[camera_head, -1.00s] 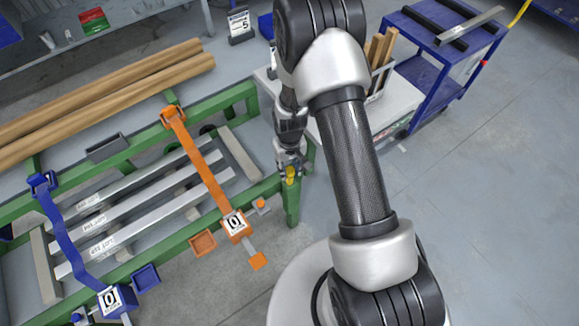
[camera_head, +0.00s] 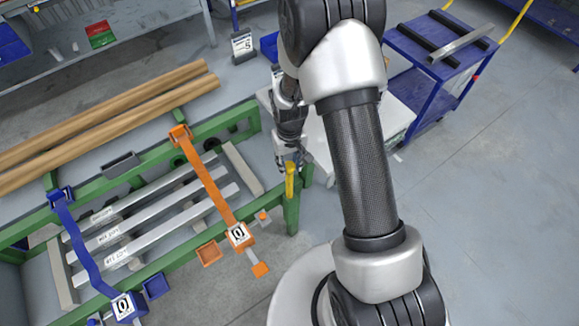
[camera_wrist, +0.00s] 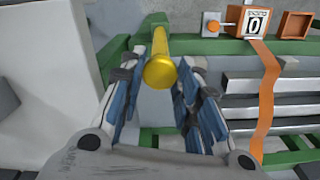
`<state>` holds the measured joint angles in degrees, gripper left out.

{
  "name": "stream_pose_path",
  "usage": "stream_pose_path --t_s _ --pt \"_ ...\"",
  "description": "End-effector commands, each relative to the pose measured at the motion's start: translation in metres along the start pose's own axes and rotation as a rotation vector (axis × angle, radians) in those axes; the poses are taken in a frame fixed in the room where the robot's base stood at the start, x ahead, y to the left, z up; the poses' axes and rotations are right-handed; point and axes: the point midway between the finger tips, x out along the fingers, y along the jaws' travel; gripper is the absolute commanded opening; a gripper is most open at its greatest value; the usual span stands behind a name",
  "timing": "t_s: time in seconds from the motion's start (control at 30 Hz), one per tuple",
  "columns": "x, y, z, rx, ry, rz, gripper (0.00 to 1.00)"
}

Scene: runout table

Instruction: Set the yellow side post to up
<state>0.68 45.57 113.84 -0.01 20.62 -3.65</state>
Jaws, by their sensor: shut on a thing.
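The yellow side post (camera_head: 290,182) stands at the right end of the green frame (camera_head: 292,213), upright and showing a clear length above the frame. My gripper (camera_head: 289,158) is at its top end, shut on it. In the wrist view the post's round yellow end (camera_wrist: 159,72) faces the camera between the two fingers of my gripper (camera_wrist: 161,84), with its shaft running down toward the green rail. The fingers hide part of the post's sides, and its foot is hard to make out.
An orange strap (camera_head: 212,190) with a counter box (camera_head: 239,233) and a blue strap (camera_head: 80,245) cross the frame over several metal bars. A pale cabinet (camera_wrist: 48,60) stands close left in the wrist view. Open floor (camera_head: 480,200) lies to the right.

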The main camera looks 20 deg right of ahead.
Motion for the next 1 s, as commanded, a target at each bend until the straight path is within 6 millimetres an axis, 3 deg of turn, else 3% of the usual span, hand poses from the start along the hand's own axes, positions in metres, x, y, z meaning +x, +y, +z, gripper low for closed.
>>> stream_pose_path --t_s 0.03,0.1,0.3,0.8,0.83,1.0 --pt "-0.019 0.0 -0.001 0.0 0.004 0.0 0.0" --pt "-0.033 0.0 -0.001 0.0 0.004 0.0 0.0" --pt "-0.058 0.0 -0.001 0.0 0.003 0.0 0.0" --pt "-0.063 0.0 0.0 0.0 0.001 0.0 0.0" --pt "-0.063 0.0 0.0 0.0 0.001 0.0 0.32" --pt "-0.063 0.0 0.0 0.0 0.001 0.0 0.43"
